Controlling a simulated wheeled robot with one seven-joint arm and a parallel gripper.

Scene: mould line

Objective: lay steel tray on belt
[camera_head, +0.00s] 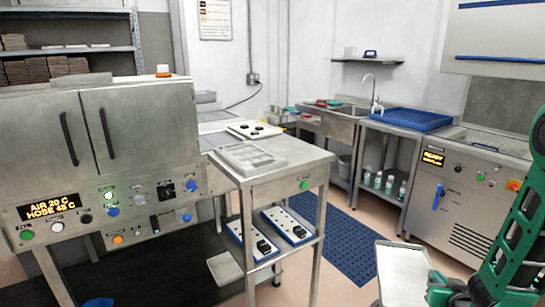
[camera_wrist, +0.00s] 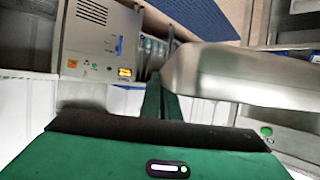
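The steel tray (camera_head: 403,272) is a pale, shallow metal tray at the lower right of the head view. In the wrist view the tray (camera_wrist: 235,75) reaches right from the fingers, with a rounded corner. My gripper (camera_head: 440,290) is at the tray's right edge in the head view. In the wrist view my gripper's narrow green fingers (camera_wrist: 162,98) meet at the tray's near end and appear shut on it. The tray is held up in the air, clear of the furniture.
A steel cabinet machine (camera_head: 95,160) stands left. A sink bench (camera_head: 340,122) and a machine with an amber display (camera_head: 460,190) stand behind. A blue floor mat (camera_head: 325,235) lies between, clear.

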